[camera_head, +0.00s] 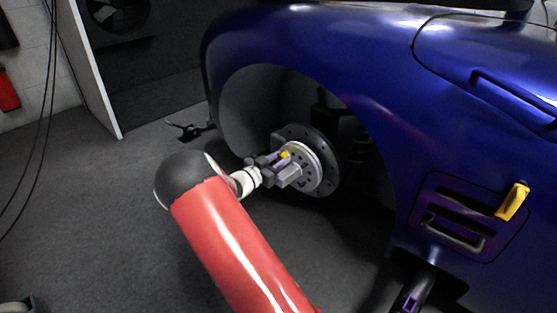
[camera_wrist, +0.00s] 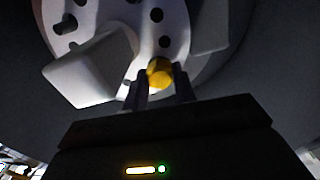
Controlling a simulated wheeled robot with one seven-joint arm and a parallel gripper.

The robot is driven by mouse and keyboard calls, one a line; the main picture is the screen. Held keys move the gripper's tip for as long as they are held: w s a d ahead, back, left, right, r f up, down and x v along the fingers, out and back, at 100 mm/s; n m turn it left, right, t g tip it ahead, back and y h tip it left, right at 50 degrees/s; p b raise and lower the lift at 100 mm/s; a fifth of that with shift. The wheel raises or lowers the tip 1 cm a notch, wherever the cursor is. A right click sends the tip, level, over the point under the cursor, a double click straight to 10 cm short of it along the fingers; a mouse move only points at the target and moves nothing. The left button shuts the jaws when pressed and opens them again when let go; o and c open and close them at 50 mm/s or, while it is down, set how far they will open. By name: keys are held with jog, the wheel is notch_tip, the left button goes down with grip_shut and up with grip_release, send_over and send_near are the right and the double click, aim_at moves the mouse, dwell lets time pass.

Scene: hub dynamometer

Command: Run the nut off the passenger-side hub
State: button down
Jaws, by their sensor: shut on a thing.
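The hub (camera_head: 310,166) sits in the wheel arch of the blue car, with a brake disc (camera_head: 331,150) behind it. A yellow nut (camera_head: 285,154) is at the hub face, and it also shows in the wrist view (camera_wrist: 159,72). My gripper (camera_head: 279,158) is at the hub, its two fingers on either side of the nut, shut on it. In the wrist view my gripper (camera_wrist: 160,84) points at the hub face (camera_wrist: 180,22), which has dark holes and studs. Whether the nut touches the hub is hard to tell.
The blue car body (camera_head: 370,60) surrounds the arch above and to the right. A yellow item (camera_head: 512,201) sits at a side vent (camera_head: 466,222). A dark stand (camera_head: 190,128) is on the floor at left.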

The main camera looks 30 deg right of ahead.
jog(key=n, duration=0.2)
jog(key=n+p, duration=0.1)
jog(key=n, duration=0.3)
jog(key=shift+w+r+n+p, duration=0.1)
jog(key=shift+r+n+p, duration=0.15)
jog(key=shift+n+p, duration=0.05)
jog(key=n+p, duration=0.3)
jog(key=n, duration=0.3)
jog(key=shift+a+r+n, duration=0.1)
jog(key=shift+a+n, duration=0.05)
jog(key=shift+n, duration=0.15)
jog(key=n+p, duration=0.2)
jog(key=n, duration=0.3)
jog(key=shift+p, duration=0.3)
jog(key=n, duration=0.1)
jog(key=n+p, duration=0.1)
jog(key=n, duration=0.1)
jog(key=shift+f+n, duration=0.2)
jog(key=shift+n, duration=0.1)
jog(key=c, duration=1.3)
grip_release()
jog(key=shift+f, duration=0.1)
jog(key=shift+f, duration=0.1)
